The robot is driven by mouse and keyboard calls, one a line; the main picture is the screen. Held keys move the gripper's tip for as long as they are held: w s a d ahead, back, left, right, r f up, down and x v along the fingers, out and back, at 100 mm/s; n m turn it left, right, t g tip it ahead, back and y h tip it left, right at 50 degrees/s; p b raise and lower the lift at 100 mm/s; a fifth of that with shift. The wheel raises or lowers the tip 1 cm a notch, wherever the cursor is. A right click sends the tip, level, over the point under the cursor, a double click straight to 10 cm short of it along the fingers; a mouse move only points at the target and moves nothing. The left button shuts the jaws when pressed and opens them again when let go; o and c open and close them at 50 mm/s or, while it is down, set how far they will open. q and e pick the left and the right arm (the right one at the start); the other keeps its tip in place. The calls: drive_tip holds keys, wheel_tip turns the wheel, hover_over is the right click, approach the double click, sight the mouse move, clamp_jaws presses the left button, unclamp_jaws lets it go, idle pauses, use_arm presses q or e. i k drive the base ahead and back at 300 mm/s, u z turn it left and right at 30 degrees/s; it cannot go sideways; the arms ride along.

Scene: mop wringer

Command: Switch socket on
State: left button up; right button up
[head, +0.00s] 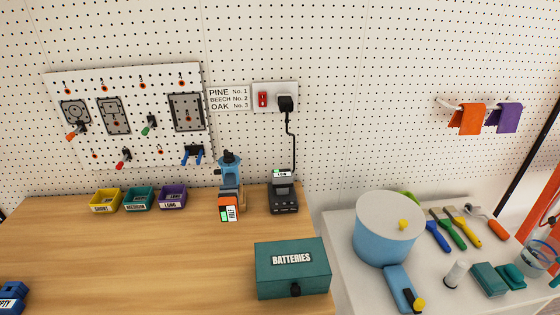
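The wall socket (275,97) is a pale plate on the pegboard wall, above the back of the wooden bench. Its red rocker switch (262,99) is on the left side of the plate. A black plug (286,103) sits in the right side, and its black cord runs down to a dark charger (284,196) on the bench. The charger has a small label or display on top. I cannot tell from the switch's look whether it is on or off. Neither of my grippers shows in the head view.
A blue and orange drill (229,185) stands left of the charger. A teal batteries box (292,268) is at the bench's front right. Small bins (138,198) line the back left. A white side table holds a blue bucket (384,232) and brushes. The bench's middle is clear.

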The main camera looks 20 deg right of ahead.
sight(262, 103)
drive_tip(key=u, duration=1.2)
drive_tip(key=k, duration=0.8)
drive_tip(key=z, duration=0.65)
drive_tip(key=i, duration=0.45)
